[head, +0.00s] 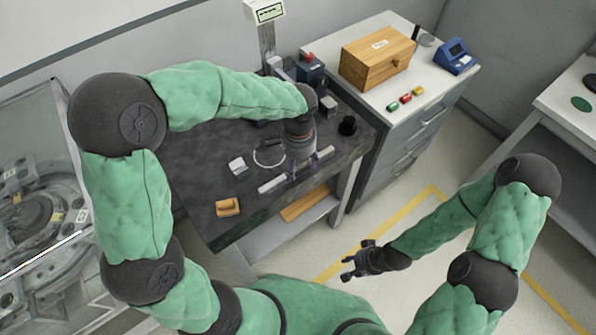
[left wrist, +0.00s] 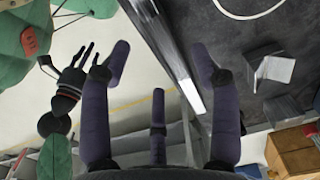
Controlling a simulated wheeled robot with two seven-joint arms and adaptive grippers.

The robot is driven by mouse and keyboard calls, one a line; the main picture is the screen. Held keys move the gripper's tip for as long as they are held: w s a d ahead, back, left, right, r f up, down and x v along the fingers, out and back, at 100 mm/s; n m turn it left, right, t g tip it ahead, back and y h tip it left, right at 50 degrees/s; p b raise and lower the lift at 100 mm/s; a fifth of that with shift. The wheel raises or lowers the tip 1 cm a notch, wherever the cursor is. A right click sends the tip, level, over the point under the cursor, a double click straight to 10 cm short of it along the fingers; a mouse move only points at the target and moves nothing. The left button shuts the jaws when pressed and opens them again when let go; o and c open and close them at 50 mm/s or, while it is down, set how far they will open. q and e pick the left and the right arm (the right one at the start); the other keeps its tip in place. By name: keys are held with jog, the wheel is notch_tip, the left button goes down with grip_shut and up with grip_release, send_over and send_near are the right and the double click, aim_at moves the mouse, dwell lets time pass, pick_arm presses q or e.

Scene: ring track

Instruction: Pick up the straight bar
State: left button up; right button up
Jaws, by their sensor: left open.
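The straight bar (head: 272,184) is pale and lies along the front part of the dark workbench in the head view. Its middle is hidden under my left gripper (head: 294,168). In the left wrist view the bar (left wrist: 182,68) runs between the spread fingers of my left gripper (left wrist: 163,58). Those fingers are open, and I cannot tell whether they touch the bar. My right gripper (head: 362,262) hangs over the floor, away from the bench. It also shows in the left wrist view (left wrist: 72,68), with its fingers spread and empty.
The dark workbench (head: 195,165) also holds a thin white ring (head: 257,160), a grey angled piece (head: 238,166) and an orange-brown block (head: 228,207). A cabinet at the back right carries a wooden box (head: 376,60) and a blue device (head: 455,57). Floor beside the bench is clear.

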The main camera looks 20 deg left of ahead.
aim_at(299, 169)
pick_arm(q)
jog(key=f, duration=0.1)
jog(key=f+b, duration=0.1)
jog(key=f, duration=0.1)
jog(key=f+b, duration=0.1)
jog(key=shift+w+f, duration=0.3)
jog(key=shift+f, duration=0.05)
jog(key=shift+c, duration=0.3)
grip_shut()
jog(key=shift+r, duration=0.1)
jog(key=shift+r, duration=0.1)
